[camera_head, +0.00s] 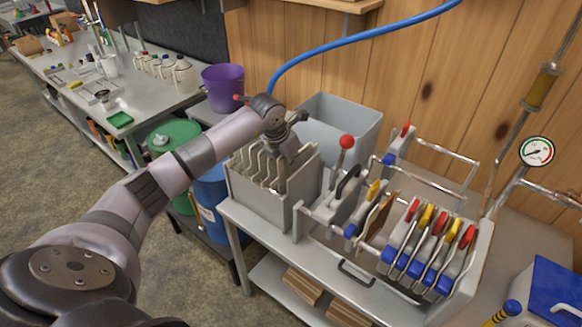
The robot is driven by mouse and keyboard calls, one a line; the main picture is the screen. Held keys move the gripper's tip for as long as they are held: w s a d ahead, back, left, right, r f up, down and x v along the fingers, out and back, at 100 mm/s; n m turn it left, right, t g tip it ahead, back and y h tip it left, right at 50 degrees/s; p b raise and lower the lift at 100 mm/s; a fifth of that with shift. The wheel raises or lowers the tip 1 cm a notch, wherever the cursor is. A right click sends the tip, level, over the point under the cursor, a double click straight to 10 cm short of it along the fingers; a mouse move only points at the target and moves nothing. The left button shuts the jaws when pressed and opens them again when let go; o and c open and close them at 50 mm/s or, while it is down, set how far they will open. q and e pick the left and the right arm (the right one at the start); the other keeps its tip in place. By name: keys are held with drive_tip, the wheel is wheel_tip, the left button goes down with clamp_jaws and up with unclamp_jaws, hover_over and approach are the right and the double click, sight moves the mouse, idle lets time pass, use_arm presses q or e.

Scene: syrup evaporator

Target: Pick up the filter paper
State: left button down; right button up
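My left gripper (282,180) reaches down into a grey metal box (262,200) on the metal bench. The box holds several upright grey plates with wavy top edges. The fingertips are small and partly hidden among the plates, so I cannot tell whether they are open or hold anything. A thin brown sheet (380,215), possibly filter paper, stands upright in the press-like rack to the right, apart from my gripper. I cannot make out other filter paper for certain. My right gripper is not in view.
An empty-looking grey bin (340,125) stands behind the box. A red-knobbed lever (346,142) and plates with red, yellow and blue handles (425,245) rise to the right. Green (175,140) and blue barrels stand left of the bench. A blue hose (350,38) arches above.

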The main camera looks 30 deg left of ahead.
use_arm(q)
wheel_tip(320, 180, up, 18)
drive_tip(key=b, duration=0.3)
drive_tip(key=shift+r, duration=0.15)
idle(1.0)
